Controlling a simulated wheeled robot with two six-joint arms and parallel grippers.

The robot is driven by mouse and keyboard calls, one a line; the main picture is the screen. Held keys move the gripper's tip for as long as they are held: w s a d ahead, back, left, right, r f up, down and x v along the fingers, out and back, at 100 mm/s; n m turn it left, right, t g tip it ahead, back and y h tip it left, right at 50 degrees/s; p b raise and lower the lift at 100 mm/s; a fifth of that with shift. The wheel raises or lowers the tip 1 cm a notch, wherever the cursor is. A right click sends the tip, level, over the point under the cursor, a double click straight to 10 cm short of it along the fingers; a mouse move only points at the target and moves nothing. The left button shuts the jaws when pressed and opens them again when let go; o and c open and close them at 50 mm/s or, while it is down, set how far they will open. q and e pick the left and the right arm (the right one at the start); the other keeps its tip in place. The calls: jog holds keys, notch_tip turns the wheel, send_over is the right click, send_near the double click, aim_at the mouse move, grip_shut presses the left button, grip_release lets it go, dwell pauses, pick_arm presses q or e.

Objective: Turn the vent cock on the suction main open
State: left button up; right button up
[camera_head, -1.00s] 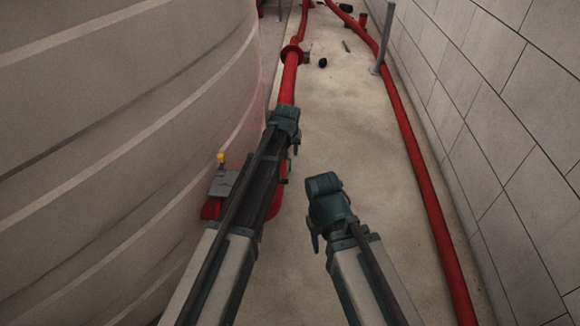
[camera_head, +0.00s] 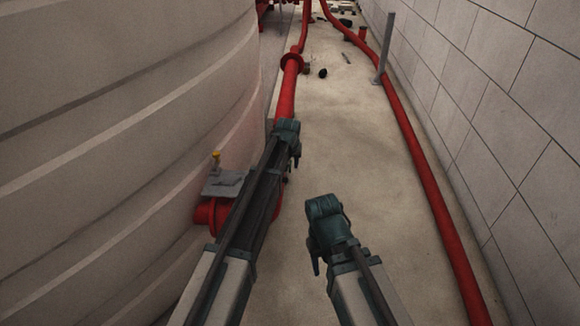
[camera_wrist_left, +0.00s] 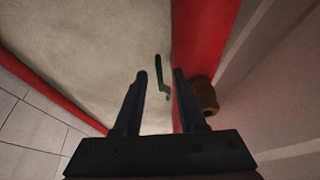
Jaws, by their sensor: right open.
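The vent cock shows in the left wrist view as a thin green lever (camera_wrist_left: 159,72) beside the red suction main (camera_wrist_left: 196,50). My left gripper (camera_wrist_left: 160,76) is open, its two dark fingers apart. The lever appears between the fingertips in that view, with no clear contact; its depth is hard to tell. In the head view the red main (camera_head: 286,95) runs away from my left arm, which hides the cock. My right gripper (camera_head: 314,262) is low in the head view, apart from the pipe, its fingers mostly hidden by the wrist.
A large ribbed tank (camera_head: 110,130) fills the left. A grey plate (camera_head: 223,184) with a yellow-topped fitting stands beside it. A brown cylindrical fitting (camera_wrist_left: 205,95) sits by the main. Another red pipe (camera_head: 425,180) runs along the tiled right wall.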

pick_arm(q)
jog(key=shift+c, duration=0.2)
grip_shut()
dwell(1.1)
